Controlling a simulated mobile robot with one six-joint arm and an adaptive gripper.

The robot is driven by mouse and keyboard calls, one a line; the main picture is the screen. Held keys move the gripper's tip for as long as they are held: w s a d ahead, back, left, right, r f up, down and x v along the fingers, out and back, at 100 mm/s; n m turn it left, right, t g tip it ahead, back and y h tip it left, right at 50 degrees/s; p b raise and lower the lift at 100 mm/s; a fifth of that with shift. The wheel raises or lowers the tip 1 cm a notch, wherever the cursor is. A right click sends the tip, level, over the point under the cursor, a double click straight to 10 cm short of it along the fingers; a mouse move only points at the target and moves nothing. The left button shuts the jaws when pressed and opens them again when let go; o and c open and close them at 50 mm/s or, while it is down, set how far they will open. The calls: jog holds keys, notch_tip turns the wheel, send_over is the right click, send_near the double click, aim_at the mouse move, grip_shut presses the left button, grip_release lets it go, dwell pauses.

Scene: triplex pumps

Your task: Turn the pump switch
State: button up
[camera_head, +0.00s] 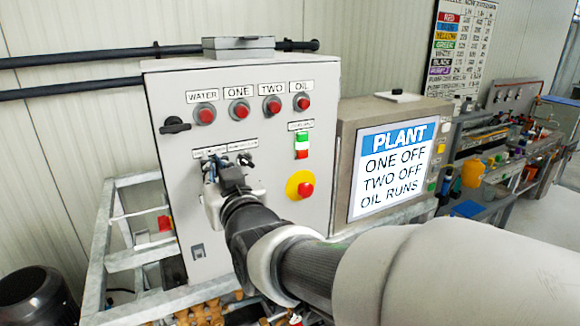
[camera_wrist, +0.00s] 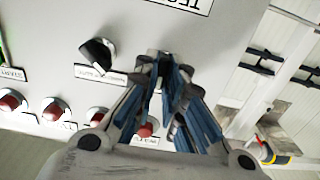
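The grey control panel (camera_head: 168,200) carries two rotary switches side by side in its middle. The right black switch (camera_wrist: 98,52) shows clear in the wrist view, its handle tilted above a label I cannot read; in the head view it is a small dark shape (camera_head: 246,160). My gripper (camera_head: 218,165) is at the left switch, against the panel face. In the wrist view my gripper (camera_wrist: 166,62) has its blue-padded fingers close together at the tips, around a dark grey piece that seems to be the left switch's handle. The fingers hide most of that switch.
Four red lamps, including OIL (camera_head: 302,103), run above. A black handle (camera_head: 175,125) sticks out left. A green-red switch (camera_head: 302,145) and red emergency stop (camera_head: 305,189) are right. The screen (camera_head: 392,168) reads ONE OFF, TWO OFF, OIL RUNS.

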jog(key=o, duration=0.4)
jog(key=v, duration=1.2)
jog(key=shift+f, duration=0.1)
jog(key=s+d+f+m+g+h, duration=0.2)
jog(key=d+f+h, duration=0.1)
jog(key=d+f, duration=0.4)
jog(key=s+d+f+m+g+h, duration=0.1)
jog(key=s+d+f+g+h, duration=0.2)
jog(key=d, duration=0.6)
jog(key=s+d+f+m+g+h, duration=0.1)
jog(key=s+d+f+g, duration=0.1)
jog(key=s+d, duration=0.1)
jog(key=s+d+f+m+g+h, duration=0.1)
jog(key=s+d+f+g, duration=0.1)
jog(key=s, duration=0.3)
jog(key=s+d+f+m+g+h, duration=0.1)
jog(key=s+d+f, duration=0.3)
jog(key=shift+s+d+f+g, duration=0.25)
jog(key=shift+g, duration=0.15)
